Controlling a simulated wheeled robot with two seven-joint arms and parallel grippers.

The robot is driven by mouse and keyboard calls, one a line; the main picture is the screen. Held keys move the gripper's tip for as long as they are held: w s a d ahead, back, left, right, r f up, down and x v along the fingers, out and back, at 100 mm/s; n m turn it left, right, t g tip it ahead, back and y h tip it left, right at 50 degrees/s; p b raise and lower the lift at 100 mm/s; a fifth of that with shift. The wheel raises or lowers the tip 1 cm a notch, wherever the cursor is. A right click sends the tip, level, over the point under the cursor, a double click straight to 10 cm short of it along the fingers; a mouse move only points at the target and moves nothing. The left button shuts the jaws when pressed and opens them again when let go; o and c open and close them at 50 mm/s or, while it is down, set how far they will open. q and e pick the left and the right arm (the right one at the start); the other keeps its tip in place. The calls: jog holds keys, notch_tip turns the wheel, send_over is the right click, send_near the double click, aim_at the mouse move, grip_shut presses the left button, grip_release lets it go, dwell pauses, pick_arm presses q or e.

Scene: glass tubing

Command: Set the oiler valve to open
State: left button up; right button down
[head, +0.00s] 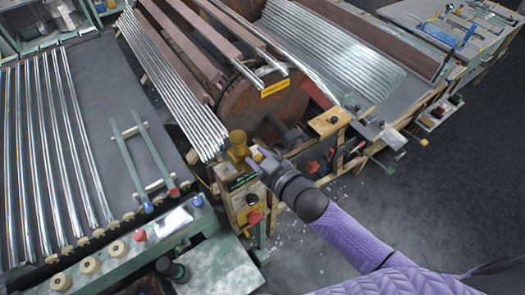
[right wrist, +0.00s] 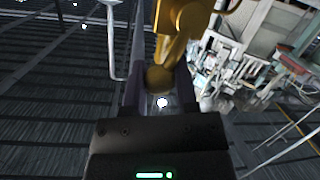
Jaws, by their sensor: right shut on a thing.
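The oiler (head: 238,143) is a yellow-brass fitting on top of a wooden post beside the large rusty drum. In the right wrist view the brass oiler (right wrist: 180,20) fills the top middle, and its rounded brass valve end (right wrist: 159,78) sits between my fingers. My right gripper (head: 256,157) reaches in from the lower right, against the right side of the oiler. In the right wrist view my right gripper (right wrist: 158,85) is shut on the valve end. The fingers partly hide the valve, and I cannot tell its setting. My left gripper is not in view.
The rusty drum (head: 285,112) with a yellow label stands just behind the oiler. Glass tubes (head: 172,85) lie in rows on both sides of it. A green bench (head: 110,255) with wooden knobs is at lower left. Open grey floor (head: 440,190) lies to the right.

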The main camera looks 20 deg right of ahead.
jog(key=shift+s+a+n+h+p, duration=0.2)
jog(key=shift+a+n+h+p, duration=0.15)
jog(key=shift+n, duration=0.55)
jog(key=shift+a, duration=0.1)
jog(key=shift+c, duration=2)
grip_release()
jog(key=shift+r, duration=0.1)
jog(key=v, duration=1)
